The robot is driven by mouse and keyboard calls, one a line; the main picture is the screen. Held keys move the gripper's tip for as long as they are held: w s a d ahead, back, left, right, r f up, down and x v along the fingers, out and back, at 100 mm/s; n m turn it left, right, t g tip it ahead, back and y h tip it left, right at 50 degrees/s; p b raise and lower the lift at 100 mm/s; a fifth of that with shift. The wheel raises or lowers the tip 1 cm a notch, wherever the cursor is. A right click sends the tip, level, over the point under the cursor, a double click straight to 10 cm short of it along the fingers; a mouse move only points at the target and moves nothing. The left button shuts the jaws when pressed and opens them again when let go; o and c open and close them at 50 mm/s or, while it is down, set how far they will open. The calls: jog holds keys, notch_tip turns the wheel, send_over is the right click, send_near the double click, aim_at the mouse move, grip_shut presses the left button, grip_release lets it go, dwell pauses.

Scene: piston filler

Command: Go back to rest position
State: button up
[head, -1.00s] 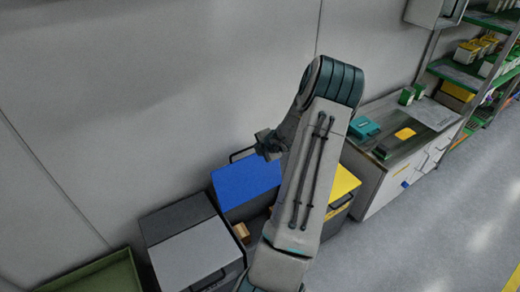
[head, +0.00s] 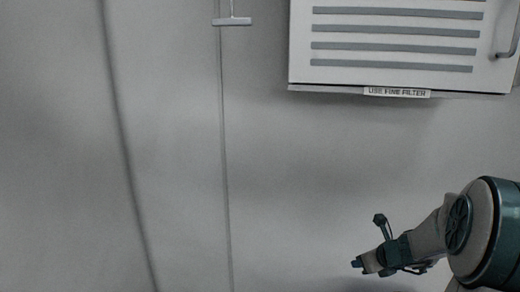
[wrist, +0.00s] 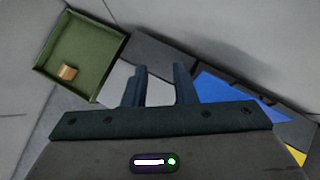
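My gripper (head: 358,265) shows at the lower right of the head view, at the end of my raised arm, in front of the bare wall. In the wrist view my gripper (wrist: 160,85) has its two fingers apart, with nothing between them. It points down over the bins and touches none of them.
In the wrist view a green tray (wrist: 104,57) holds a small tan block (wrist: 67,72). Beside it are a grey bin (wrist: 153,50), a blue lid (wrist: 225,91) and a yellow one (wrist: 297,155). A white louvred cabinet (head: 392,89) hangs on the wall (head: 170,150).

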jog(key=s+a+r+n+g, duration=0.1)
jog(key=s+a+r+n, duration=0.2)
jog(key=s+a+n, duration=0.35)
jog(key=s+a+r+n+g, duration=0.2)
jog(key=s+a+r+n, duration=0.1)
jog(key=a+n, duration=0.5)
jog(key=s+a+r+n+g+h, duration=0.1)
jog(key=s+r+n+h, duration=0.1)
jog(key=s+n, duration=1.2)
jog(key=n, duration=0.3)
jog(key=shift+s+r, duration=0.3)
jog(key=shift+s, duration=0.1)
